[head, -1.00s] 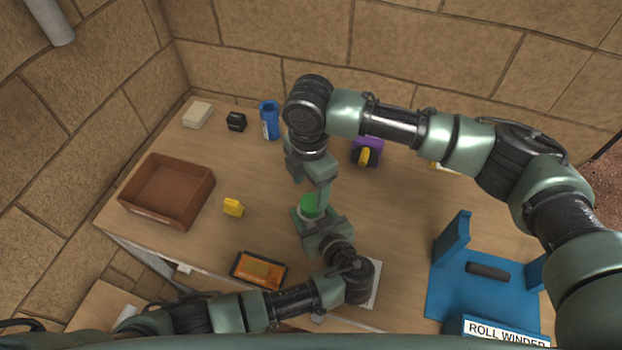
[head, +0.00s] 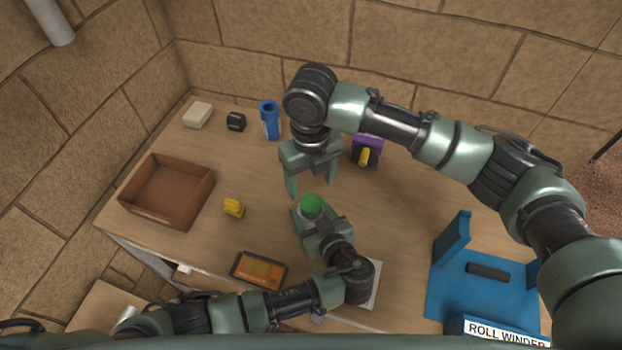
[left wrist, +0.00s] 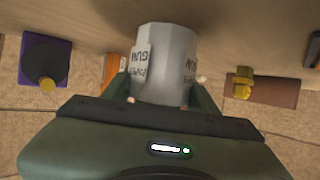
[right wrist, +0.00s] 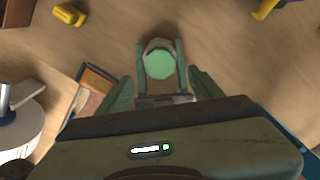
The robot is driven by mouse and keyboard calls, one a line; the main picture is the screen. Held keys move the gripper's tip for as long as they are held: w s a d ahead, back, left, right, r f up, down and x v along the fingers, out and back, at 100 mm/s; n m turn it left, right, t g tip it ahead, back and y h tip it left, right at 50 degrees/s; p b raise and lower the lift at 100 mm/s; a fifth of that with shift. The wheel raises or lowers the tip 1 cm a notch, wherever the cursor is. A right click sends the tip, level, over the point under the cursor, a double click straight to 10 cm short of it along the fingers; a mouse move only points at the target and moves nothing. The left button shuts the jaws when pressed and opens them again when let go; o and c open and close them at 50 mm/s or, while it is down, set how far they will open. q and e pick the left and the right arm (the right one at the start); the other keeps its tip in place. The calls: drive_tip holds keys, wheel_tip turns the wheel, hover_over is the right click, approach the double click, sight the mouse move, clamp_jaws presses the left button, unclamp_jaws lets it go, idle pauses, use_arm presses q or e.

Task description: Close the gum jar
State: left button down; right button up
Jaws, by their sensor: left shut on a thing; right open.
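The gum jar (left wrist: 165,60) is a pale grey faceted jar with "GUM" labels, seen in the left wrist view. My left gripper (head: 318,222) is shut on its sides. A green lid (head: 311,206) is at the jar's top in the head view, and it also shows in the right wrist view (right wrist: 158,64). I cannot tell whether the lid is fully seated. My right gripper (head: 311,187) is open and empty, with its fingers pointing down, apart from the lid.
A yellow object (head: 233,208) and a brown tray (head: 150,207) lie left of the jar. An orange-and-black box (head: 259,271) is in front. A blue cup (head: 269,120) and purple dispenser (head: 367,150) stand behind. The blue roll winder (head: 470,300) is at right.

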sight(311, 202)
drive_tip(key=shift+f, duration=4)
drive_tip(key=shift+c, duration=0.4)
clamp_jaws()
drive_tip(key=m, duration=0.3)
drive_tip(key=shift+o, duration=0.8)
unclamp_jaws()
drive_tip(key=shift+r, duration=0.1)
